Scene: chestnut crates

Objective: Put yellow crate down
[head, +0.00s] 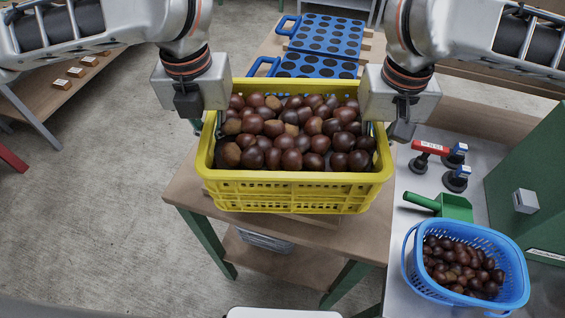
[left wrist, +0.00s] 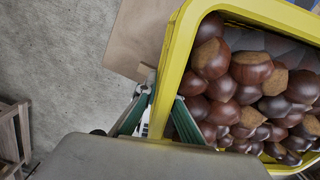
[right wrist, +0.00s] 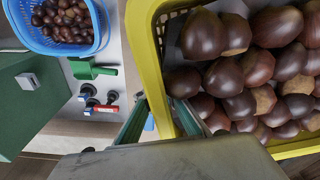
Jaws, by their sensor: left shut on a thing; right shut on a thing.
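The yellow crate (head: 290,190), full of brown chestnuts (head: 300,132), is in the middle of the head view, over the near end of a wooden table (head: 185,190). I cannot tell whether its base touches what is below. My left gripper (head: 198,124) is shut on the crate's left rim. In the left wrist view its fingers (left wrist: 158,112) straddle the yellow wall. My right gripper (head: 384,134) is shut on the right rim. In the right wrist view its fingers (right wrist: 160,112) straddle that wall. The crate looks about level.
Blue trays with dark round holes (head: 318,38) lie behind the crate. To the right, a grey surface holds a blue basket of chestnuts (head: 508,258), a green scoop (head: 452,206) and a red-handled tool (head: 430,147). A green box-like structure (head: 535,190) stands at the far right.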

